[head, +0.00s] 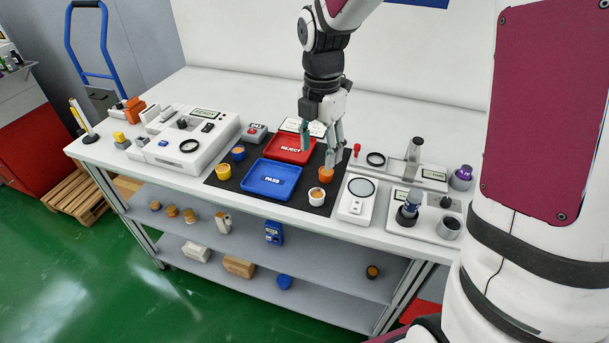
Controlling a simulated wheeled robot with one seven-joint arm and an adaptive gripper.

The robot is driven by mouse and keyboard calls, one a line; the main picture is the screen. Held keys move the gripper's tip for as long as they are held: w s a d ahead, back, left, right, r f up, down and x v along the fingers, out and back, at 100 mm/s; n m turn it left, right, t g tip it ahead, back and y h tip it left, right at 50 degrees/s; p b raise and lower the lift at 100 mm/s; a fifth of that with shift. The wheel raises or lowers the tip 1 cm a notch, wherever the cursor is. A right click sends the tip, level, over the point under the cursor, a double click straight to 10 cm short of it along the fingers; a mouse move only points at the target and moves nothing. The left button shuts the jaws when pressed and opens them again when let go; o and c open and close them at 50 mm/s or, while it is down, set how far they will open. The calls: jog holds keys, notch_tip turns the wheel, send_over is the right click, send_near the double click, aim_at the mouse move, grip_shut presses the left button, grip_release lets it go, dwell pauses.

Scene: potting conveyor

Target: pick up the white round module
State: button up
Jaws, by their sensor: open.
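The white round module (316,199) is a small white cup-like piece with a tan top. It stands upright on the black mat (234,187), right of the blue PASS tray (262,193). My gripper (320,157) points down, fingers apart, with nothing seen between them. In the picture it is above and behind the white module, apart from it. Its fingertips appear over the right edge of the red REJECT tray (271,150) and just above an orange round module (326,175). I cannot tell its exact height above the mat.
Yellow (223,171) and blue (238,153) round modules stand left of the PASS tray. A scale-like device (349,211) is close right of the white module. A tall-posted instrument (413,160) and a cylinder station (409,213) stand farther right. A white machine (170,153) is left.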

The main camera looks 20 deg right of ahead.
aim_at(316, 196)
notch_tip(316, 196, down, 14)
jog(key=shift+w+a, duration=0.1)
dwell(0.5)
jog(key=c, duration=1.2)
